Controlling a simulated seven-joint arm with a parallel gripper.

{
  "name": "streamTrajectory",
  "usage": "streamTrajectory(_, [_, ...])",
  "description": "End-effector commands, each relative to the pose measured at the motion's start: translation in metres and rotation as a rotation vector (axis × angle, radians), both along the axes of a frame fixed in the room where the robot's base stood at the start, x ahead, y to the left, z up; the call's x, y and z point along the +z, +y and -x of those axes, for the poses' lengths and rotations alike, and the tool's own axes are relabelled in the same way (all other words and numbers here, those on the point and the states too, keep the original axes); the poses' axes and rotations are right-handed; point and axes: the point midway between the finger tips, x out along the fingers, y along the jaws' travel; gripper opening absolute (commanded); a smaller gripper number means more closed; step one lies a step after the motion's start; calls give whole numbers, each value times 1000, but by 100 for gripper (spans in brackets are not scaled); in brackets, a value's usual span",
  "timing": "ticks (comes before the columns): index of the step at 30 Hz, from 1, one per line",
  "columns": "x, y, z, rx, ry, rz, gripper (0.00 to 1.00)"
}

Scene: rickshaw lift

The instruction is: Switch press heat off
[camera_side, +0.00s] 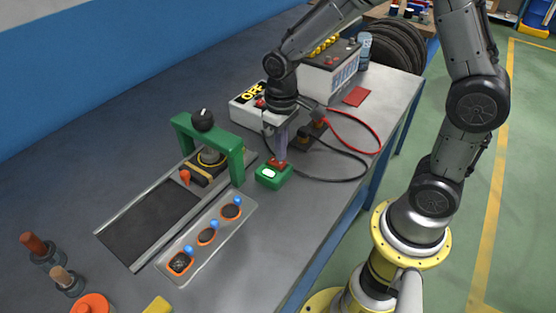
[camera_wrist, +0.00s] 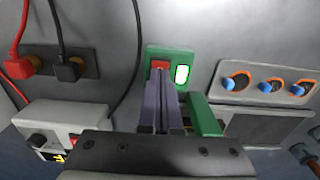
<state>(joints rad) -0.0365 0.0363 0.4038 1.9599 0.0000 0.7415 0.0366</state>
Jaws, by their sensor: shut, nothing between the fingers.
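A small green switch box (camera_side: 273,178) sits on the bench, with a red switch (camera_side: 279,164) and a bright white window (camera_side: 268,173). The box (camera_wrist: 166,50) shows in the wrist view too, with its red switch (camera_wrist: 160,65) left of the white window (camera_wrist: 182,74). My gripper (camera_side: 281,157) points down with shut, empty fingers right at the red switch. In the wrist view the fingertips (camera_wrist: 162,82) partly cover the switch; I cannot tell whether they touch it. The green-framed press (camera_side: 238,165) with a black knob stands left of the box.
A tray (camera_side: 218,232) with several orange-rimmed patches lies in front of the box. A white charger (camera_side: 245,113) marked OFF, a battery (camera_side: 333,75) and red and black cables (camera_side: 345,178) lie behind and to the right.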

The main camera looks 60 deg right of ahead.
Motion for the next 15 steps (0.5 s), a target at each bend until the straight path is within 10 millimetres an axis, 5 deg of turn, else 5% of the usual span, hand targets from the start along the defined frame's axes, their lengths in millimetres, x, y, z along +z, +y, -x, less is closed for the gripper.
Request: streamTrajectory(15, [-7,0,0,0,0,0,0])
